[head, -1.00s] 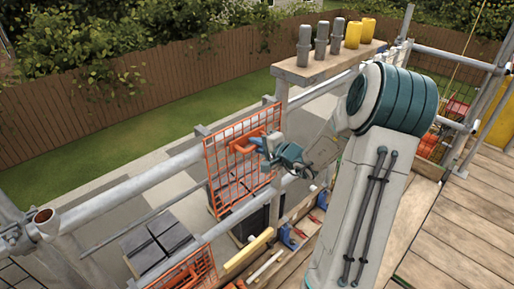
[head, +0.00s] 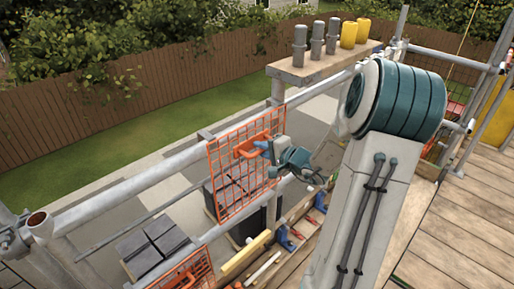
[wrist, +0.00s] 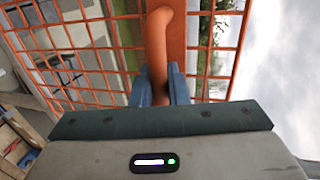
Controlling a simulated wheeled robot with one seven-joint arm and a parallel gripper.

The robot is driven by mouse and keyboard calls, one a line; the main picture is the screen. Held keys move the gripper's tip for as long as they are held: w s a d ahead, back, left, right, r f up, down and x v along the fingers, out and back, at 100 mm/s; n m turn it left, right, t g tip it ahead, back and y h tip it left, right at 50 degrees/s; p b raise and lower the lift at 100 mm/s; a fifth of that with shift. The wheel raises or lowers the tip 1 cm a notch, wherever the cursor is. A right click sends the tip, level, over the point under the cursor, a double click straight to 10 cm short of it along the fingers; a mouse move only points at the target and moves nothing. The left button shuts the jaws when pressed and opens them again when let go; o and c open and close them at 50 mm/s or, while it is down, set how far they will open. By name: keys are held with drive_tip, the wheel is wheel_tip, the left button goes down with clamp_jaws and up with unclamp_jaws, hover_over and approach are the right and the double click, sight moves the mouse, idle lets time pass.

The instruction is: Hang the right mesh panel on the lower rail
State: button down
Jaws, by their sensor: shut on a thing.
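My gripper (head: 263,147) is shut on the orange handle (head: 248,146) of an orange mesh panel (head: 222,190). The wrist view shows the handle (wrist: 157,35) between two blue fingers, with the panel's grid (wrist: 95,38) behind it. In the head view the held panel is upright and overlaps the upper rail (head: 150,178). Its bottom edge appears close to the lower rail (head: 217,231); I cannot tell whether they touch. A second orange mesh panel (head: 198,268) is at the lower left, by the lower rail, partly cut off by the frame.
A wooden shelf (head: 315,67) to the right of the held panel bears grey and yellow cylinders. Dark slabs (head: 152,247) lie below, beyond the rails. Yellow bars (head: 246,252) and clamps (head: 286,238) lie near the lower rail. The plank deck (head: 460,235) at right is clear.

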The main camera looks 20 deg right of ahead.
drive_tip(key=s+d+b, duration=0.1)
drive_tip(key=s+d, duration=0.1)
drive_tip(key=s, duration=0.4)
idle(0.3)
drive_tip(key=shift+w, duration=0.1)
